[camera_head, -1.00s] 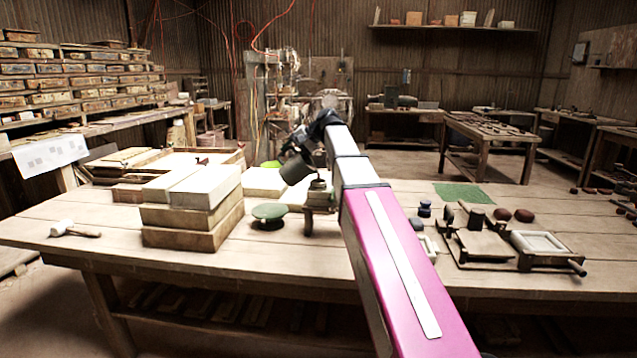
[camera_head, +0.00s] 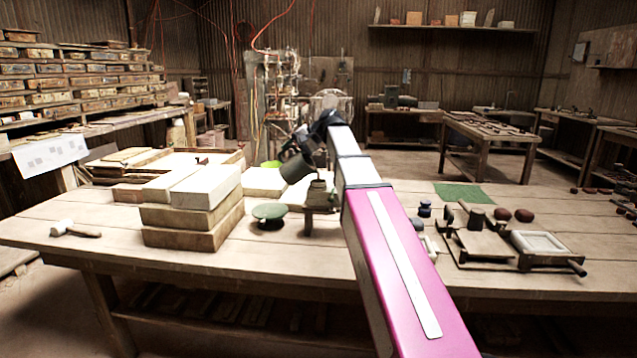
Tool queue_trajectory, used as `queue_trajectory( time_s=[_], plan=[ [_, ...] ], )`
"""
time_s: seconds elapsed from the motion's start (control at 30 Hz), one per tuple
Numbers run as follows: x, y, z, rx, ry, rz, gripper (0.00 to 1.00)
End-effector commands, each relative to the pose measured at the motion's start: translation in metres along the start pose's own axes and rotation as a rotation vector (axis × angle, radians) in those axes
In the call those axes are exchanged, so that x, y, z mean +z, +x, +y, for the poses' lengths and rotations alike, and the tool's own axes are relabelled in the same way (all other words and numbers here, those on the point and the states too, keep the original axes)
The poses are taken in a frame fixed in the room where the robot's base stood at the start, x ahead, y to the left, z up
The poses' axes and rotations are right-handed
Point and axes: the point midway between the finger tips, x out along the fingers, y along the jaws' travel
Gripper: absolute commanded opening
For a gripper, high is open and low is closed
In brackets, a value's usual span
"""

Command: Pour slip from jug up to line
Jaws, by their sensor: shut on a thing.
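My gripper (camera_head: 310,143) is at the far end of my arm, over the middle of the table. It is shut on a dark grey jug (camera_head: 296,168), which is tilted. The jug hangs just above and left of a small greenish vessel (camera_head: 318,187) on a small wooden stand (camera_head: 320,203). Whether the jug touches the vessel is hard to tell. The line and any stream of slip are too small to make out. My arm hides the area right of the stand.
Stacked pale blocks (camera_head: 192,212) stand left on the table (camera_head: 110,230). A round green turntable (camera_head: 269,213) sits between them and the stand. A mallet (camera_head: 75,230) lies far left. A press frame (camera_head: 540,247) and small dark pots (camera_head: 425,208) stand right. The front table edge is mostly clear.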

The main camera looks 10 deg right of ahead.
Motion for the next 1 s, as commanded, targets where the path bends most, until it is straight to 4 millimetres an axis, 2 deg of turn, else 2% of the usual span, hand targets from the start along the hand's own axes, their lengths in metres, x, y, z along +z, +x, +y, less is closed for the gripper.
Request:
queue_trajectory(
  time_s=[1.0],
  plan=[
    [-0.0002, -0.0056, -0.0014, -0.046, -0.001, 0.000, 0.00]
  ],
)
